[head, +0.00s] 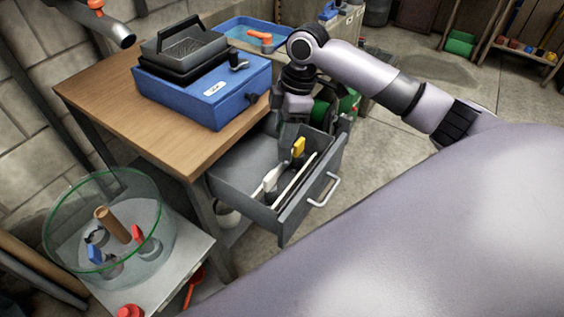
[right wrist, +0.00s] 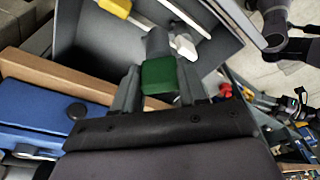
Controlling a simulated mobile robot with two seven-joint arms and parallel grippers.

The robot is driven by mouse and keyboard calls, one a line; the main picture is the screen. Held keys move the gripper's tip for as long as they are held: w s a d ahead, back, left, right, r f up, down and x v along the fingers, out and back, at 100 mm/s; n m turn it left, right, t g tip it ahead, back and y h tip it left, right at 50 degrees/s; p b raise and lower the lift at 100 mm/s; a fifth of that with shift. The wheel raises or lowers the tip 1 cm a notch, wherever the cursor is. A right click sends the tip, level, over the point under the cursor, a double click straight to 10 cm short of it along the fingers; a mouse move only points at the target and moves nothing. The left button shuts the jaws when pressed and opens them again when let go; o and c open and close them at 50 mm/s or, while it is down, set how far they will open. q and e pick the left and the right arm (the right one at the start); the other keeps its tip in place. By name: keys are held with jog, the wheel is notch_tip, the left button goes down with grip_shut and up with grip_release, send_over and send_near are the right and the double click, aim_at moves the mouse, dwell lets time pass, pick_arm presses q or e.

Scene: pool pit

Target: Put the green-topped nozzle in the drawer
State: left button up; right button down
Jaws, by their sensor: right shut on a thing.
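The green-topped nozzle (right wrist: 160,76) is between the fingers of my right gripper (right wrist: 158,88) in the right wrist view. Its grey end points toward the open drawer. The grey drawer (head: 308,203) stands pulled out under the wooden table in the head view. It also shows in the right wrist view (right wrist: 85,35). My right gripper (head: 292,122) is over the drawer's back right part in the head view, pointing down and shut on the nozzle. The nozzle is hard to make out in the head view. My left gripper is not in view.
The drawer holds a yellow-topped piece (head: 298,147) and long white pieces (head: 294,182). A blue case (head: 215,95) sits on the wooden table (head: 105,95). A glass bowl (head: 60,245) with red- and blue-topped pieces stands lower left. The drawer's left part looks clear.

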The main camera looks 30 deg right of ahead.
aim_at(285, 160)
notch_tip(285, 160, down, 10)
jog(key=shift+r+b, duration=0.15)
jog(key=shift+b, duration=0.7)
jog(key=shift+f, duration=0.25)
jog(key=c, duration=0.6)
grip_release()
jog(key=r, duration=0.4)
jog(key=d+r+p, duration=0.1)
jog(key=r, duration=0.3)
jog(key=s+d+r+p, duration=0.1)
jog(key=r, duration=0.3)
jog(key=shift+d, duration=0.1)
